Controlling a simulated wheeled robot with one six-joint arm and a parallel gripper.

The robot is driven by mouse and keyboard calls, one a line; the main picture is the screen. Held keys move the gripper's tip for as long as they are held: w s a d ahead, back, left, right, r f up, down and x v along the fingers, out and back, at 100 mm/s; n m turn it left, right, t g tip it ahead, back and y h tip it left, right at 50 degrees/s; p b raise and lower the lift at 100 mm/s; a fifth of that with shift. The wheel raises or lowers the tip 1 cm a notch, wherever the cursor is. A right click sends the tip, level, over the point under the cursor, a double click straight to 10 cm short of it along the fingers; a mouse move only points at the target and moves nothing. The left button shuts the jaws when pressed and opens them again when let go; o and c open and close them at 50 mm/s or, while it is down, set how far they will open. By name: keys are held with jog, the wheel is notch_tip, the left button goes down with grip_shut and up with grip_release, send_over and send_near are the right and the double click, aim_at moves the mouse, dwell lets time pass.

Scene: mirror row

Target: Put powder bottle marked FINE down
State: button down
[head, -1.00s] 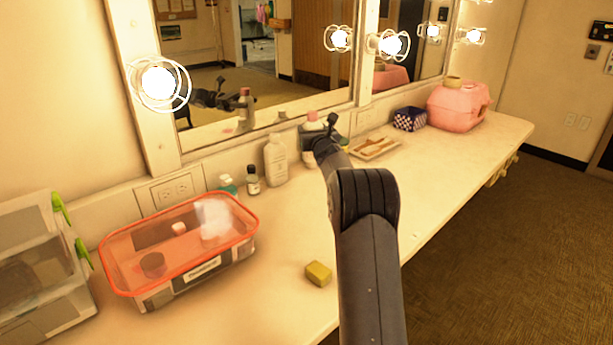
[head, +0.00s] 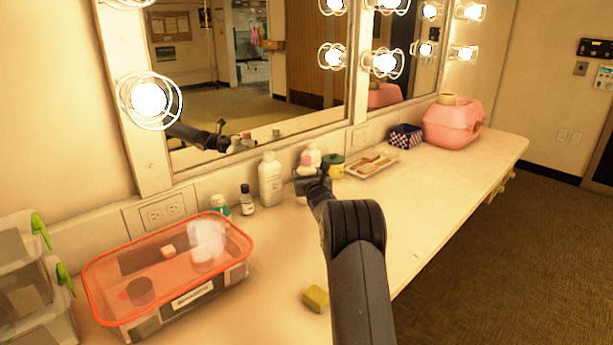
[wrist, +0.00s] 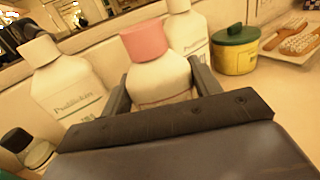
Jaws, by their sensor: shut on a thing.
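My gripper (head: 307,183) is shut on a white bottle with a pink cap (head: 307,161), close to the counter beside the mirror wall. The wrist view shows the held bottle (wrist: 160,82) roughly upright between the fingers. Its base is hidden, so I cannot tell whether it touches the counter (head: 420,205). No FINE marking is readable on it. A white-capped bottle (head: 270,180) stands to its left, and another white bottle (wrist: 187,35) stands behind it to the right.
A small dark-capped bottle (head: 247,201) and an orange-rimmed bin (head: 240,236) are to the left. A green-lidded yellow jar (head: 334,168) and a brush tray (head: 368,165) are to the right. A yellow sponge (head: 316,298) lies in front. The right front counter is clear.

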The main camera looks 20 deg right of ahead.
jog(key=shift+f, duration=0.1)
jog(key=shift+c, duration=2.1)
grip_release()
jog(key=shift+r, duration=0.2)
jog(key=s+a+b, duration=0.1)
jog(key=s+a, duration=0.1)
jog(key=s, duration=1)
jog(key=shift+w, duration=0.1)
